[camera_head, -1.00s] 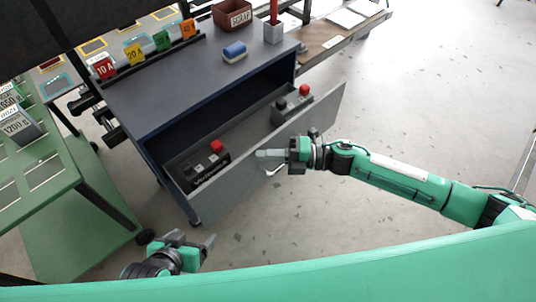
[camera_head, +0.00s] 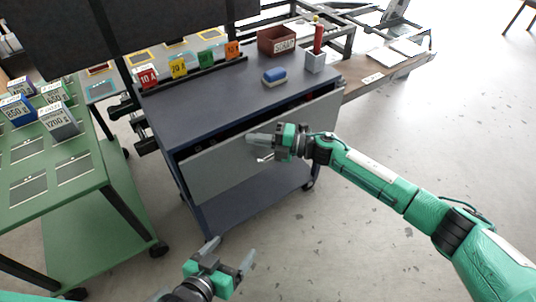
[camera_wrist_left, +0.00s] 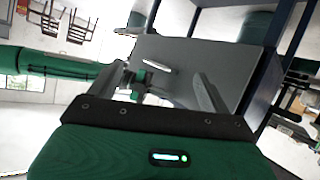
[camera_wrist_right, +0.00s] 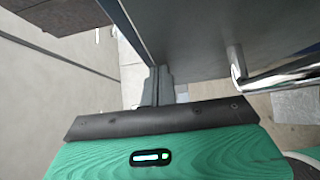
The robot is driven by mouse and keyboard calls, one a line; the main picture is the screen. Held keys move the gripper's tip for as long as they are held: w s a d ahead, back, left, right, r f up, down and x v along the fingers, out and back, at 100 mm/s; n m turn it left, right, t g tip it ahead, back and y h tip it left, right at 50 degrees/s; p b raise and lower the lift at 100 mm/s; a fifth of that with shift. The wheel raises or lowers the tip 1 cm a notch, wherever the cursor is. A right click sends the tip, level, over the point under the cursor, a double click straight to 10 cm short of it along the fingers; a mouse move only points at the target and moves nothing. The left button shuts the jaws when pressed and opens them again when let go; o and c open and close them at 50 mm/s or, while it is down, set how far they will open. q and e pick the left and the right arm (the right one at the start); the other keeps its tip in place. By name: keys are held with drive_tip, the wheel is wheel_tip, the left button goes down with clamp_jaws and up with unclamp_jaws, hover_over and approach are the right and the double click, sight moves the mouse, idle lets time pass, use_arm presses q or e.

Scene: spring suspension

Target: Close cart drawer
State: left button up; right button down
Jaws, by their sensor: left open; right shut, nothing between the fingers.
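The navy cart (camera_head: 205,92) holds a drawer with a grey front (camera_head: 215,172). A narrow dark gap shows along the drawer's top edge, so it stands slightly out. The chrome handle (camera_head: 265,159) is on the front; it also shows in the left wrist view (camera_wrist_left: 157,65) and close at right in the right wrist view (camera_wrist_right: 285,75). My right gripper (camera_head: 250,138) is shut and empty, its fingertips at the drawer front just above the handle; I cannot tell whether they touch. My left gripper (camera_head: 230,255) is open and empty, low in front of the cart, apart from the drawer.
A green table (camera_head: 60,150) stands close at left. The floor at right is clear.

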sight(250, 131)
drive_tip(key=shift+w+a+f+b, duration=0.1)
drive_tip(key=shift+w+a+b, duration=0.15)
drive_tip(key=shift+w+a, duration=0.3)
drive_tip(key=shift+w+a+b, duration=0.2)
drive_tip(key=shift+w+a, duration=0.15)
drive_tip(key=shift+w, duration=0.35)
drive_tip(key=shift+w+a, duration=0.2)
drive_tip(key=shift+w, duration=0.1)
drive_tip(key=shift+w+r, duration=0.1)
drive_tip(key=shift+r, duration=0.1)
use_arm(q)
drive_tip(key=r+t, duration=0.1)
drive_tip(key=w+d+r+t+h, duration=0.1)
drive_tip(key=r, duration=0.1)
drive_tip(key=shift+w+d+t, duration=0.1)
drive_tip(key=shift+d+t, duration=0.1)
drive_tip(key=shift+t, duration=0.2)
use_arm(e)
drive_tip(key=shift+r, duration=0.15)
use_arm(q)
drive_tip(key=shift+f, duration=0.1)
use_arm(e)
drive_tip(key=shift+d, duration=0.1)
